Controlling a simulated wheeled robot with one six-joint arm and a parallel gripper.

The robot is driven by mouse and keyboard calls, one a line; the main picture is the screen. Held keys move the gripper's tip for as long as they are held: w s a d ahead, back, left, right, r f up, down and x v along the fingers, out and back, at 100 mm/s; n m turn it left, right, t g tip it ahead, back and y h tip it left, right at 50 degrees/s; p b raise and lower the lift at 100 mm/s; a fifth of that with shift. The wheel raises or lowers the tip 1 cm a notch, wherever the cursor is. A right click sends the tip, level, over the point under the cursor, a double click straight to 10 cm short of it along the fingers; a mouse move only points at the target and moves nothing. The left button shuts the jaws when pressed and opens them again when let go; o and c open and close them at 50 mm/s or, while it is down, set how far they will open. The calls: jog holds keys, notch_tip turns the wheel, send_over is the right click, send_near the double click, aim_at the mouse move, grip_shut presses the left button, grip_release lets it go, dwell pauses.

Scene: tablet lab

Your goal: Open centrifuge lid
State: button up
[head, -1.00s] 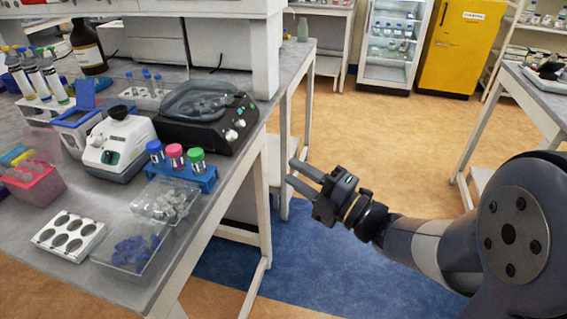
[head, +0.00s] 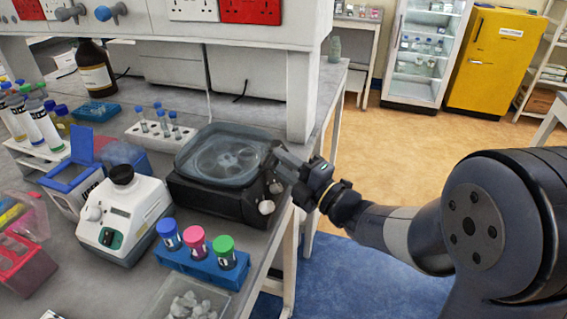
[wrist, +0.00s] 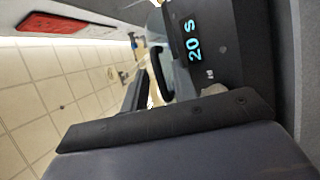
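The centrifuge (head: 205,198) is a black box on the bench with dials on its right face. Its translucent grey lid (head: 222,153) is down, and rotor shapes show faintly through it. My gripper (head: 283,164) is at the right side of the centrifuge, close to the lid's edge, with its fingers apart. In the wrist view the centrifuge front (wrist: 225,55) shows a lit "20 S" display (wrist: 193,40) and a dark curved handle-like part (wrist: 160,75). A large dark finger crosses the lower wrist view. Whether anything touches the fingers cannot be told.
A blue rack (head: 200,270) with three capped tubes stands in front of the centrifuge. A white instrument (head: 125,215) is to its left, and a white tube rack (head: 160,135) is behind left. A shelf post (head: 300,80) rises behind my gripper. Open floor lies right.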

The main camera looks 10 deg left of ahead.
grip_shut()
dwell(0.4)
